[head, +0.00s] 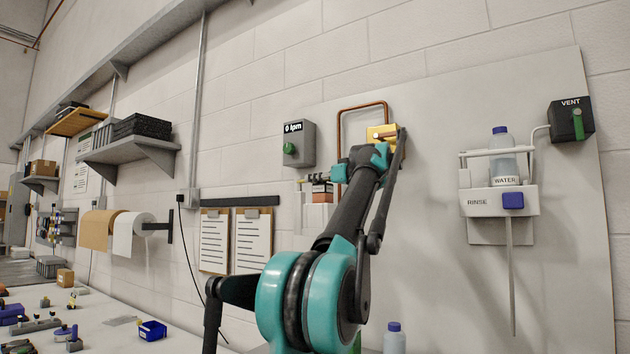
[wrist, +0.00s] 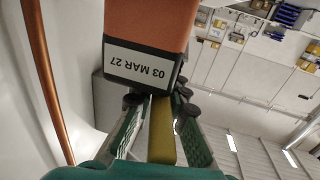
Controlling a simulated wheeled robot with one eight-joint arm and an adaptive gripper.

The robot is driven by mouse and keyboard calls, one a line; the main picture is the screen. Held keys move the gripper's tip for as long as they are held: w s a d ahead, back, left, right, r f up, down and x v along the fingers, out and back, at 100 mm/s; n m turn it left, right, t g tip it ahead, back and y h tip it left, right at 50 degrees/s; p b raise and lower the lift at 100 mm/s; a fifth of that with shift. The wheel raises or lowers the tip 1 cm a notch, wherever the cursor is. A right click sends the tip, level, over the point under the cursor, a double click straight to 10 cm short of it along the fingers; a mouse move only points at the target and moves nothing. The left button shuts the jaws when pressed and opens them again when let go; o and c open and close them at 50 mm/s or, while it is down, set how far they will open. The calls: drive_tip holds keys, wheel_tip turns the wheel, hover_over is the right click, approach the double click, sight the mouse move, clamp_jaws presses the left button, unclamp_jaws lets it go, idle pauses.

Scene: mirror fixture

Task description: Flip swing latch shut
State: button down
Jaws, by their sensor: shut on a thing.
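In the wrist view, my gripper (wrist: 160,104) has its green-padded fingers closed on both sides of a narrow olive-yellow bar (wrist: 162,138), which looks like the latch's arm. Just beyond the fingertips is an orange block (wrist: 150,24) with a black end and a white label reading "03 MAR 27", upside down. In the head view, a small orange block (head: 321,188) sits above a white holder (head: 317,214) on the wall panel, left of my arm. I cannot tell how far the latch is swung.
A copper pipe loop (head: 340,120) runs close by, also along the left of the wrist view (wrist: 45,80). A brass-coloured box (head: 380,133) is beside my arm. A grey gauge box (head: 300,143), rinse station (head: 490,202) and vent box (head: 571,121) are on the wall.

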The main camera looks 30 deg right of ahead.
drive_tip(key=shift+w+d+n+y, duration=0.1)
drive_tip(key=shift+d+n+y, duration=0.45)
drive_tip(key=shift+y, duration=0.35)
drive_tip(key=shift+w+d+n+g+y, duration=0.15)
drive_tip(key=shift+n+g+y, duration=0.45)
drive_tip(key=shift+y, duration=0.3)
drive_tip(key=c, duration=1.5)
unclamp_jaws()
drive_tip(key=shift+c, duration=0.2)
drive_tip(key=shift+d, duration=0.1)
drive_tip(key=v, duration=1.2)
